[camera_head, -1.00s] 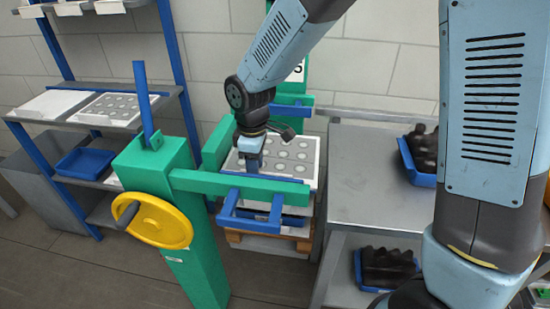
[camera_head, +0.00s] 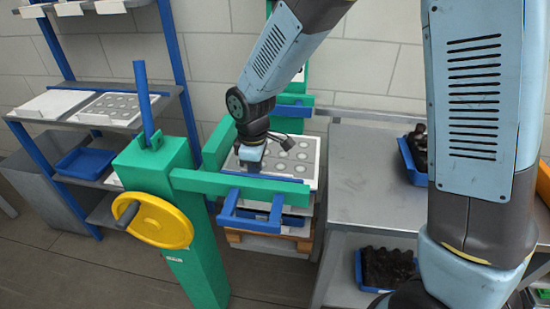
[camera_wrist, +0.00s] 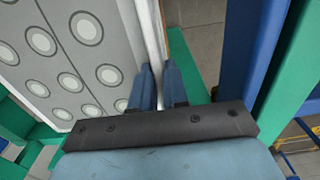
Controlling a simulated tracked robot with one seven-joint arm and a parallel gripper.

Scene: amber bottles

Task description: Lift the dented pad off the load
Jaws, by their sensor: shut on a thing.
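The pad (camera_head: 305,150) is a white slab with rows of grey ringed discs, lying on top of the load inside the green frame. It also shows in the wrist view (camera_wrist: 93,88), at the upper left. My gripper (camera_wrist: 158,80) has its two blue fingers on either side of the pad's thin edge and is shut on it. In the head view, my gripper (camera_head: 250,164) is at the pad's left side, its fingertips hidden. I cannot make out a dent. The load beneath is mostly hidden by green bars; a wooden pallet (camera_head: 262,241) shows below.
The green frame (camera_head: 225,186) with blue bars surrounds the load closely, and a yellow handwheel (camera_head: 158,220) is at its left. A grey table (camera_head: 375,185) stands at right with a blue bin (camera_head: 408,160) of dark parts. A blue rack (camera_head: 178,72) at left holds similar pads.

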